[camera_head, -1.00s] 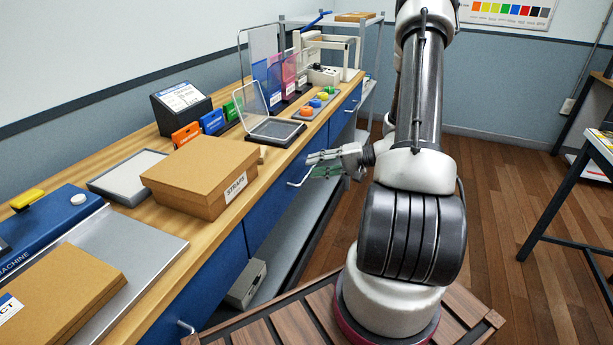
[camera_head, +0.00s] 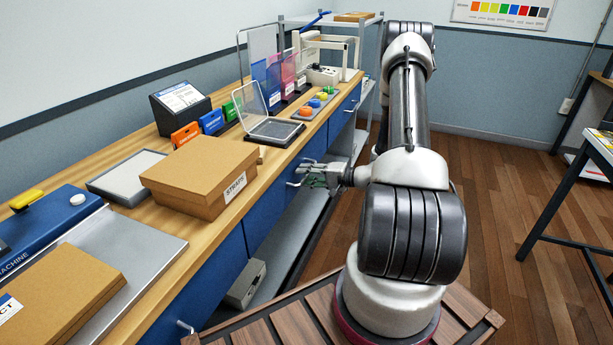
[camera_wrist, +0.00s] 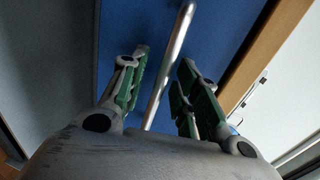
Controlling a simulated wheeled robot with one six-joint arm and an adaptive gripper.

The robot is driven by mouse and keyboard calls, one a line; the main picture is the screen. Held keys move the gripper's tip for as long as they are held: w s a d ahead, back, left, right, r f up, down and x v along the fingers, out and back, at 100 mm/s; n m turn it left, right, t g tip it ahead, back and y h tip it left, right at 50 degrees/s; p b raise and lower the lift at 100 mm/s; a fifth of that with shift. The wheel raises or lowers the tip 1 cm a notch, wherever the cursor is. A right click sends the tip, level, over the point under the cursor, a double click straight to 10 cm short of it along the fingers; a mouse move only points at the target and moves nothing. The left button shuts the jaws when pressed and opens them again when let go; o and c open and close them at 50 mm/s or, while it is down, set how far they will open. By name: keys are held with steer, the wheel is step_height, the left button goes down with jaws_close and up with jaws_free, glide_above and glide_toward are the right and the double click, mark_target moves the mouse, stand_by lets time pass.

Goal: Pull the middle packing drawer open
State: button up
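The middle packing drawer has a blue front (camera_head: 270,214) under the wooden worktop, with a silver bar handle (camera_head: 297,184). In the wrist view the blue front (camera_wrist: 190,60) fills the middle and the handle (camera_wrist: 170,62) runs up between my gripper's fingers. My gripper (camera_head: 312,174) is at the drawer front by the handle. In the wrist view my gripper (camera_wrist: 158,75) has its two green-padded fingers spread apart, one on each side of the handle, with gaps visible. The drawer front looks flush with the bench.
A cardboard STRAPS box (camera_head: 200,175) sits on the worktop above the drawer. Another drawer handle (camera_head: 185,326) shows nearer the front. A grey lower shelf (camera_head: 300,225) runs beneath the bench, with a grey box (camera_head: 243,284) on it.

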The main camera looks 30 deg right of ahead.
jaws_close()
